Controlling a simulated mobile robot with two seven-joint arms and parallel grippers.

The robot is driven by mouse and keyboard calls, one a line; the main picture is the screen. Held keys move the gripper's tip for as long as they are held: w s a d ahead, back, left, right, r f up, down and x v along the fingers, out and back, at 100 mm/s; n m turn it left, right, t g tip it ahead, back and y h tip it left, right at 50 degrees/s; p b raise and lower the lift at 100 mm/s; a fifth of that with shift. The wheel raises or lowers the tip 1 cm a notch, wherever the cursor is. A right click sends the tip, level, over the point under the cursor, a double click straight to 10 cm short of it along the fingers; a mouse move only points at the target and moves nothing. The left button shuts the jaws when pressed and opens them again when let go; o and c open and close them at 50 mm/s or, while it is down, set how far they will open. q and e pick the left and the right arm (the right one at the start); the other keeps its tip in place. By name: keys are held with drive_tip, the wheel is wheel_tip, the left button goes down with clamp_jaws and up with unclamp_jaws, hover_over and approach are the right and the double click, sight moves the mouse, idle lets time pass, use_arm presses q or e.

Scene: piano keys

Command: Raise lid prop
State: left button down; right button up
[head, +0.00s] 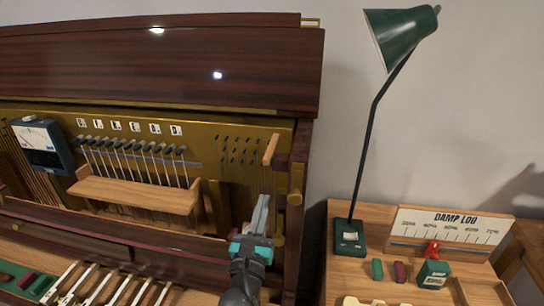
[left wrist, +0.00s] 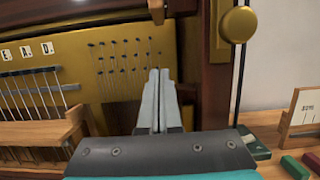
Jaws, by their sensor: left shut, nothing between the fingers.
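The piano's dark wooden lid (head: 130,70) spans the top of the cabinet in the head view. A short light-wood piece (head: 271,150), which looks like the lid prop, stands at the right end of the brass-coloured panel. Its lower end shows at the top of the left wrist view (left wrist: 157,10). My left gripper (head: 262,203) is shut and empty, its fingers pointing up below this piece, apart from it in the picture. In the left wrist view the fingertips (left wrist: 160,75) stand before the pin panel. My right gripper is not in view.
A wooden rail (head: 135,194) with several hammers stands left of my gripper. A round brass knob (left wrist: 238,24) sits on the right post. A side table at the right holds a green lamp (head: 400,35), a gauge board (head: 450,228) and small blocks. A meter (head: 42,145) hangs at far left.

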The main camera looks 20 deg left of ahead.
sight(271, 159)
use_arm(q)
drive_tip(key=shift+w+a+r+p, duration=0.4)
drive_tip(key=shift+w+r+p, duration=0.25)
drive_tip(key=shift+w+r, duration=0.7)
drive_tip(key=shift+w+a+r+p, duration=0.4)
drive_tip(key=shift+w+r+p, duration=0.3)
drive_tip(key=shift+w, duration=1.15)
drive_tip(key=shift+w+a+r+p, duration=0.5)
drive_tip(key=shift+w+r, duration=0.65)
drive_tip(key=shift+w, duration=0.45)
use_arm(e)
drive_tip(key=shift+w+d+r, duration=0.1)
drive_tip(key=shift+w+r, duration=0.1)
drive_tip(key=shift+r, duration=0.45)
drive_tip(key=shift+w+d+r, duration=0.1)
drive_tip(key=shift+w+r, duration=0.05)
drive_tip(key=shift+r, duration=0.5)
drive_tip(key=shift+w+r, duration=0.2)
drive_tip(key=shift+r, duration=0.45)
use_arm(q)
drive_tip(key=shift+d, duration=0.1)
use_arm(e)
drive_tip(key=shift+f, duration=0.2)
